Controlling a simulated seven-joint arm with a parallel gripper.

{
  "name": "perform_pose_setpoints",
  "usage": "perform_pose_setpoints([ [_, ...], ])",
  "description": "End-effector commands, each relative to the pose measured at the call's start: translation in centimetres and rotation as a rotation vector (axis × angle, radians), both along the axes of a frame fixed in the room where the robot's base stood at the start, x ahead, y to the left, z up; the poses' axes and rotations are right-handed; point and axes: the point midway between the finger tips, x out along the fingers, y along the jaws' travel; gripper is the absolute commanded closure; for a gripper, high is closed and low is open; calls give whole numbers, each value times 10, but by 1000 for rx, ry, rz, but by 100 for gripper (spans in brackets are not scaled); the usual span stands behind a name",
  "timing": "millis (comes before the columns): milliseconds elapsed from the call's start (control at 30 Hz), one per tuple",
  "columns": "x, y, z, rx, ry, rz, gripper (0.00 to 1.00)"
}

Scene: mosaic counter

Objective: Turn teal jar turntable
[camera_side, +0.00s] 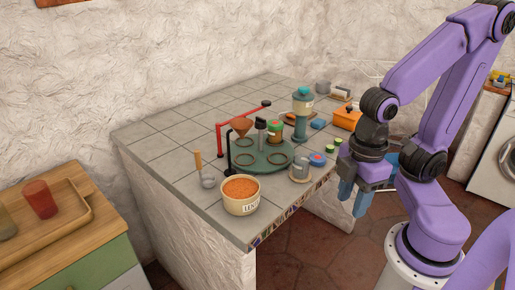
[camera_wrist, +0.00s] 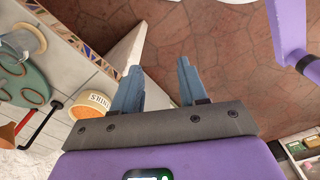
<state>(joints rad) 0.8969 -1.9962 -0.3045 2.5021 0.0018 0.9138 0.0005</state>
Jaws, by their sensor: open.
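The teal turntable (camera_side: 262,167) lies on the tiled counter, a round plate with ring-shaped places on it. A jar (camera_side: 275,132) with a green and orange look stands at its far right edge. A dark-headed post (camera_side: 260,137) rises near its middle. Part of the turntable (camera_wrist: 32,84) shows at the left of the wrist view. My gripper (camera_side: 360,199) hangs beyond the counter's front edge, to the right of the turntable and apart from it. In the wrist view my gripper (camera_wrist: 158,82) has its two blue fingers spread, with nothing between them but floor below.
A bowl of orange grains (camera_side: 241,194) stands near the counter's front edge. A red bar frame (camera_side: 243,122) and a copper funnel (camera_side: 241,125) stand behind the turntable.

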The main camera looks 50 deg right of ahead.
Motion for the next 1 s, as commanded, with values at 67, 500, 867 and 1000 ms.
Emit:
perform_pose_setpoints([
  [67, 0, 0, 0, 0, 0, 0, 57],
  [500, 42, 13, 17, 40, -20, -140, 50],
  [867, 171, 0, 64, 131, -106, -512, 50],
  [1000, 219, -26, 83, 158, -152, -654, 50],
])
